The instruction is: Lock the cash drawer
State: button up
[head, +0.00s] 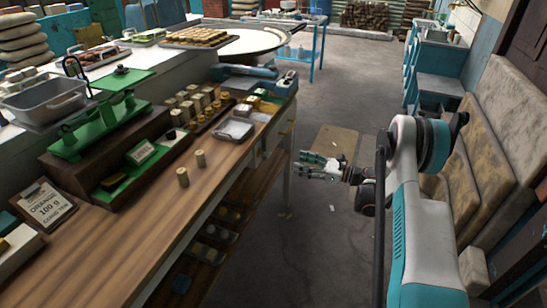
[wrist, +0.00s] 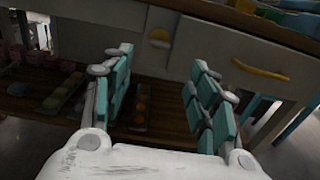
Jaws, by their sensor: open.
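In the wrist view a pale drawer front with a yellow bar handle (wrist: 262,69) is at the upper right, under the counter edge. I see no label showing which is the cash drawer, and no key is clear. My gripper (wrist: 162,62) is open and empty, its teal-padded fingers spread below the panel. In the head view my gripper (head: 312,165) is right of the counter's front side, apart from it.
The wooden counter (head: 120,250) holds a green scale (head: 100,125), several small blocks and a price sign (head: 42,205). Open shelves (wrist: 160,108) with goods lie below the panel. The floor (head: 330,95) beyond is mostly clear.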

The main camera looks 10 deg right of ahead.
aim_at(270, 154)
jog(key=shift+b+x, duration=1.7)
jog(key=shift+x, duration=4.55)
jog(key=c, duration=1.1)
